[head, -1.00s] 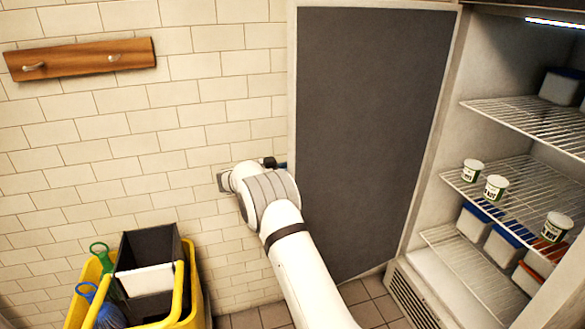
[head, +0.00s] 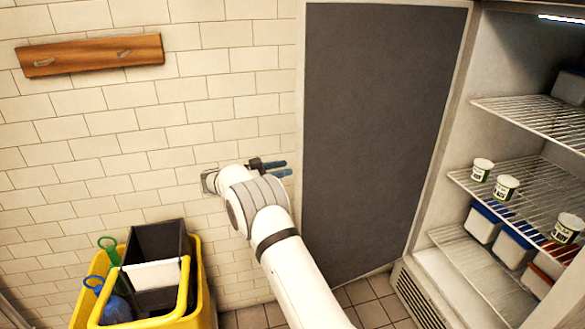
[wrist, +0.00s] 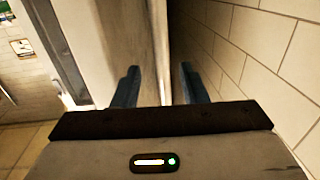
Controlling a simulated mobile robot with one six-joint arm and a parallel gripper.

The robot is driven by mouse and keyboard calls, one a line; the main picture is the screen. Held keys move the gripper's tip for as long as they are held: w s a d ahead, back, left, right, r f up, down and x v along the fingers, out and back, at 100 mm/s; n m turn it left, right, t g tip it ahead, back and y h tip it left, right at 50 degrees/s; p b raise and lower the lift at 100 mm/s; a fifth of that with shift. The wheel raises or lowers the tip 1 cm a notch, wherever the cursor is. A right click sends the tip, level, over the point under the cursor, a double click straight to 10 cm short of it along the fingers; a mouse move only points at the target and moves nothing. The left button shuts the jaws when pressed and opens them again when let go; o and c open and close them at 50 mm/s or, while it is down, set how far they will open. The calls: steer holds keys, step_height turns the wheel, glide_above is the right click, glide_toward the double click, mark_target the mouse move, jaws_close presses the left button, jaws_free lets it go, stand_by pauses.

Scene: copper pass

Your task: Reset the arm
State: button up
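My arm reaches up from the bottom of the head view towards the tiled wall. My gripper (head: 280,168) is at its far end, just left of the dark grey door panel (head: 375,140). The two blue fingers show apart in the wrist view (wrist: 160,85), with nothing between them. Beyond them the wrist view shows the edge of a pale panel (wrist: 135,40) on the left and the tiled wall (wrist: 250,50) on the right. I cannot tell whether a finger touches the door or the wall.
An open fridge with wire shelves (head: 540,120) stands at the right, holding small tubs (head: 505,187) and lidded boxes. A yellow mop bucket (head: 195,290) stands on the floor at lower left. A wooden peg rail (head: 90,55) hangs on the wall.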

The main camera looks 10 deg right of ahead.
steer(key=shift+a, duration=0.3)
step_height(320, 180, up, 20)
steer(key=w+n+t+y+p, duration=0.2)
steer(key=w+n+t+y, duration=0.1)
steer(key=n+t+y, duration=0.8)
steer(key=s+a+n+y, duration=0.3)
steer(key=s+y, duration=0.5)
steer(key=s, duration=0.5)
steer(key=s+d+f+g, duration=0.2)
steer(key=s+f+g, duration=0.2)
steer(key=s, duration=0.8)
steer(key=s+d+f+n+g+p, duration=0.1)
steer(key=s+d+f+g, duration=0.1)
steer(key=s, duration=1)
steer(key=s+d+f+n+g+h+p, duration=0.1)
steer(key=s+f+g, duration=0.4)
steer(key=s, duration=0.7)
steer(key=shift+d+f+g, duration=0.3)
steer(key=shift+d+f, duration=0.2)
steer(key=shift+d, duration=0.15)
